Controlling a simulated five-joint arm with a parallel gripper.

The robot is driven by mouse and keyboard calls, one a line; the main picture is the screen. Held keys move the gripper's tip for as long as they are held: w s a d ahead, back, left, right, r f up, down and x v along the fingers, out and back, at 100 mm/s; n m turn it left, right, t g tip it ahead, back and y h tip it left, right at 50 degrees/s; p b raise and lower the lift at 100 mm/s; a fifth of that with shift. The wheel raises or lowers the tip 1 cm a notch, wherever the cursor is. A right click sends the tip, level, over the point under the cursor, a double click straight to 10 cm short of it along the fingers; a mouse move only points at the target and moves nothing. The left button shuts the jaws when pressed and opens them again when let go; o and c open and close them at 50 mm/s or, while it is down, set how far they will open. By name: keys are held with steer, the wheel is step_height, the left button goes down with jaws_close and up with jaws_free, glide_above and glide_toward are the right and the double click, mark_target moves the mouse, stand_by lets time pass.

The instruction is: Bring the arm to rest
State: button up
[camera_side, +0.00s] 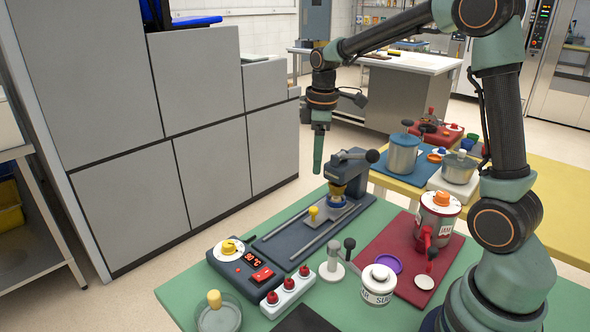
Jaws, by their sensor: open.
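My gripper (317,162) hangs from my arm, pointing down in the upper middle of the view. It is open and nothing shows between its fingers. It is in the air, above and to the left of the dark blue press-like device (352,172) on the green table (336,306). It appears apart from everything on the table, with the grey panelled block (212,165) behind it to the left. My fingers are seen nearly edge-on, so the gap between them is hard to make out.
A yellow table (555,195) with pots stands behind.

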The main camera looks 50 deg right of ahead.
steer(key=s+a+r+m+t, duration=0.2)
steer(key=s+a+m, duration=0.2)
steer(key=s, duration=0.2)
steer(key=s+a+r+m+t, duration=0.2)
steer(key=s+a+r+m, duration=0.1)
steer(key=s+a, duration=0.2)
steer(key=s, duration=0.2)
steer(key=shift+s+r+m+t, duration=0.3)
steer(key=shift+m+t, duration=0.1)
